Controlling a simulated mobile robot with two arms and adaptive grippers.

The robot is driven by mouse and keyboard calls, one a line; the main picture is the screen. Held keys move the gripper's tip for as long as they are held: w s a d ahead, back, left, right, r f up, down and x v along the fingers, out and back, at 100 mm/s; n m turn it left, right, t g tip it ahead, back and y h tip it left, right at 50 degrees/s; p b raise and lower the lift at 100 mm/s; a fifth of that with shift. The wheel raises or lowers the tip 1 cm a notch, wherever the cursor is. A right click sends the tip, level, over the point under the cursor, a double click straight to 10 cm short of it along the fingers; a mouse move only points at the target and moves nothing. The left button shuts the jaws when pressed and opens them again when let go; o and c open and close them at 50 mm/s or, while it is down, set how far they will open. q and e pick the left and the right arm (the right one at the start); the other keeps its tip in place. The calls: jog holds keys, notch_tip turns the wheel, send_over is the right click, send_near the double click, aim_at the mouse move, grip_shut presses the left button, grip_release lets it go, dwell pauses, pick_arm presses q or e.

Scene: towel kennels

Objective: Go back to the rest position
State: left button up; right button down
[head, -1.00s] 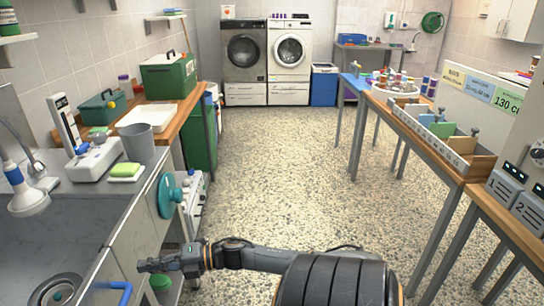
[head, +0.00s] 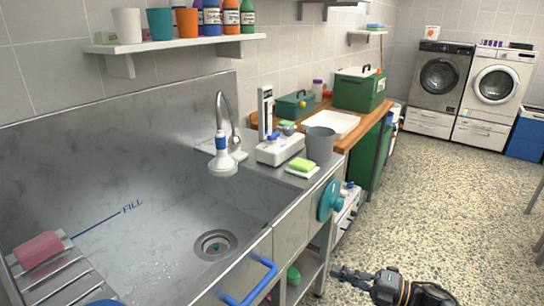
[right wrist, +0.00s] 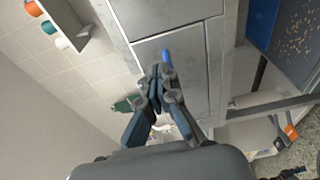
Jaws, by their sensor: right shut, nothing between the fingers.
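My right gripper (head: 338,272) shows at the bottom of the head view, in front of the sink cabinet and above the speckled floor. It is shut and holds nothing. In the right wrist view its two fingers (right wrist: 161,76) meet in front of the grey cabinet fronts (right wrist: 175,60). A blue handle tip (right wrist: 167,57) shows just beyond the fingertips; I cannot tell whether they touch it. My left gripper is not in view.
A steel sink (head: 165,225) with a tap fills the left. Speckled floor (head: 450,190) lies clear to the right, up to the washing machines (head: 490,95).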

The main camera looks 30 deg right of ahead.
jog(key=s+d+f+m+h+p, duration=0.1)
jog(key=s+d+f+m+h, duration=0.1)
jog(key=f+m+h, duration=0.45)
jog(key=s+d+f+m+h+p, duration=0.1)
jog(key=d+f+m, duration=0.25)
jog(key=f, duration=0.55)
jog(key=s+a+f+m+g+h+p, duration=0.1)
jog(key=s+a+f+m+g+h, duration=0.2)
jog(key=f, duration=0.5)
jog(key=s+a+f+m+g+p, duration=0.1)
jog(key=s+a+f+m+g, duration=0.1)
jog(key=s+f+m, duration=0.35)
jog(key=s+a+f+m+g, duration=0.1)
jog(key=s+a+f+g, duration=0.3)
jog(key=s+a+f, duration=0.4)
jog(key=s+a+f+m+g+p, duration=0.1)
jog(key=s+a+f+m+g, duration=0.1)
jog(key=s+a+f+g, duration=0.3)
jog(key=s+a+f+y, duration=0.1)
jog(key=s+a+f, duration=0.3)
jog(key=s+a, duration=0.3)
jog(key=shift+s+a+p, duration=0.2)
jog(key=shift+s+p, duration=0.1)
jog(key=shift+s, duration=0.35)
jog(key=c, duration=2)
grip_release()
jog(key=shift+m, duration=0.25)
jog(key=shift+c, duration=0.2)
